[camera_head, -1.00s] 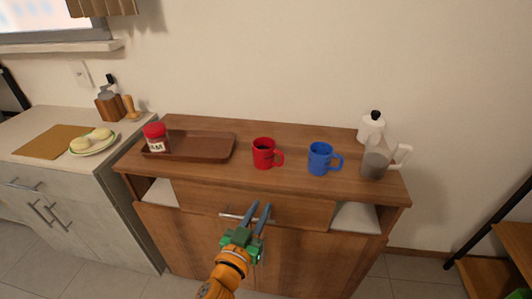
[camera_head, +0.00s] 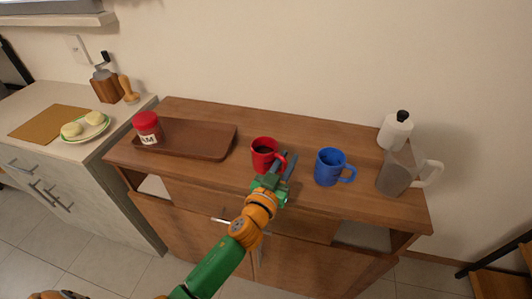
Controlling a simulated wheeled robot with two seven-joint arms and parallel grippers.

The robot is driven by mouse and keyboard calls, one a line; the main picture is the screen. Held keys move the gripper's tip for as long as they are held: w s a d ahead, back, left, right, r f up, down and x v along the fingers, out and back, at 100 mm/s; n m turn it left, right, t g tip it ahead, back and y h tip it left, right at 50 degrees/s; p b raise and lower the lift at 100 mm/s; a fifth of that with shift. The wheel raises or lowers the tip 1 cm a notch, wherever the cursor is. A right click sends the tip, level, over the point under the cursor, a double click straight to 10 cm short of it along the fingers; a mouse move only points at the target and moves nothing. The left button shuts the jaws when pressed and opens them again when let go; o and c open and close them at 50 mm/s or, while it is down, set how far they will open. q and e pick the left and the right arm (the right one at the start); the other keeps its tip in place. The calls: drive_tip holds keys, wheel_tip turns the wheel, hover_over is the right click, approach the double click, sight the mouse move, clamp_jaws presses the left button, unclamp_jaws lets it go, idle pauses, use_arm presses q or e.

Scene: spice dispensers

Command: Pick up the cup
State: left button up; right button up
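A red cup (camera_head: 264,153) with dark contents stands upright on the wooden cabinet top, its handle on the right. A blue cup (camera_head: 329,167) stands to its right, handle also to the right. My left gripper (camera_head: 284,163) is at the front right of the red cup, beside its handle. Its two blue-grey fingers look apart, with the handle close to them. I cannot tell whether they touch it. The gripper body hides the cabinet edge below the cup. My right gripper is not in view.
A brown tray (camera_head: 202,139) with a red-lidded jar (camera_head: 148,128) is at the left of the cabinet top (camera_head: 300,136). A grey and white pitcher (camera_head: 396,177) and a white bottle-like container (camera_head: 395,131) stand at the right. A drawer handle (camera_head: 222,221) is below.

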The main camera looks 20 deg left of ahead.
use_arm(q)
drive_tip(key=shift+w+d+f, duration=0.1)
drive_tip(key=shift+w+f, duration=0.05)
drive_tip(key=shift+w, duration=0.85)
drive_tip(key=shift+s, duration=0.15)
clamp_jaws()
idle(0.5)
